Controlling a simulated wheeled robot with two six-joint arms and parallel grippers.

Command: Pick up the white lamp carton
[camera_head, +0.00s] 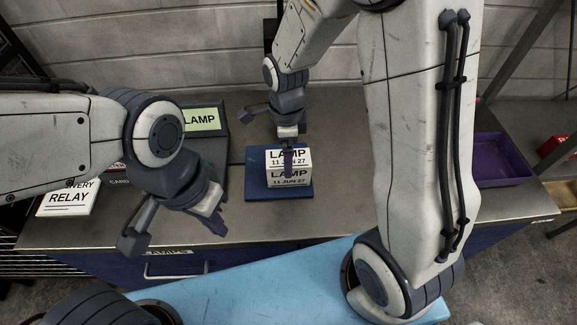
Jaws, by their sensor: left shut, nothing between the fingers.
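The white lamp carton (303,176) is printed "LAMP 11 JUN 27" on its top and front. It sits upright on a dark blue square plate (262,193) in the middle of the counter. My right gripper (288,163) points down at the carton, and a dark finger overlaps the carton's printed faces. The fingers are seen edge-on, so I cannot tell how far apart they are or whether they touch the carton. My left gripper (217,226) is shut and empty, left of the plate and near the counter's front edge.
A dark box with a green LAMP label (202,120) stands behind my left gripper. A white RELAY sign (68,202) is at the far left, a purple tray (503,165) at the right. A drawer handle (175,270) shows below the counter. Counter right of the plate is partly clear.

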